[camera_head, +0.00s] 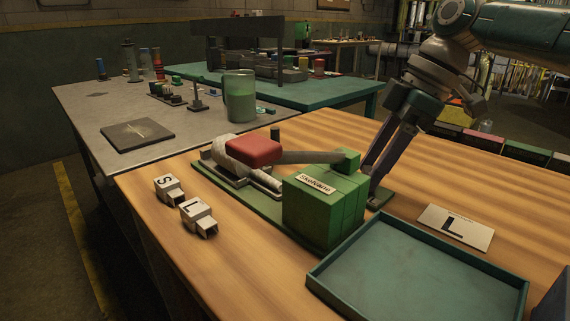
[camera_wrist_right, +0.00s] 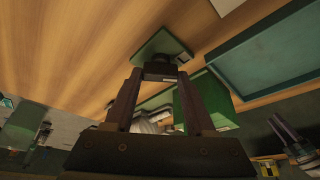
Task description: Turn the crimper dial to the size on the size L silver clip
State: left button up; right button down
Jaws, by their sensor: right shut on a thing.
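The size L silver clip (camera_head: 198,217) lies on the wooden table, its L label facing up. The S silver clip (camera_head: 168,189) lies just behind it. The crimper's green block (camera_head: 322,207) carries a small white label that I cannot read for certain. A grey lever and a red pad (camera_head: 253,151) are to its left. My right gripper (camera_head: 376,186) reaches down behind the block's right side. In the right wrist view, my right gripper (camera_wrist_right: 160,76) is shut on a dark knob, seemingly the dial (camera_wrist_right: 160,67), over a green plate (camera_wrist_right: 163,48). The dial's markings are hidden.
A white card marked L (camera_head: 455,227) lies right of the crimper. An empty teal tray (camera_head: 318,283) stands at the front right. A grey table (camera_head: 85,108) with a green mug (camera_head: 240,97) is behind.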

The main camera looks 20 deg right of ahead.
pick_arm(q)
jog(key=shift+a+f+b, duration=0.1)
jog(key=shift+f+b, duration=0.55)
jog(key=shift+f, duration=0.35)
pick_arm(e)
jog(key=shift+n, duration=0.7)
jog(key=shift+g, duration=0.3)
jog(key=c, duration=0.5)
grip_release()
pick_arm(q)
jog(key=shift+r+p, duration=0.75)
pick_arm(e)
jog(key=v, duration=0.9)
jog(key=shift+s+d+r, duration=0.1)
jog(key=shift+d+r, duration=0.1)
jog(key=shift+r, duration=0.15)
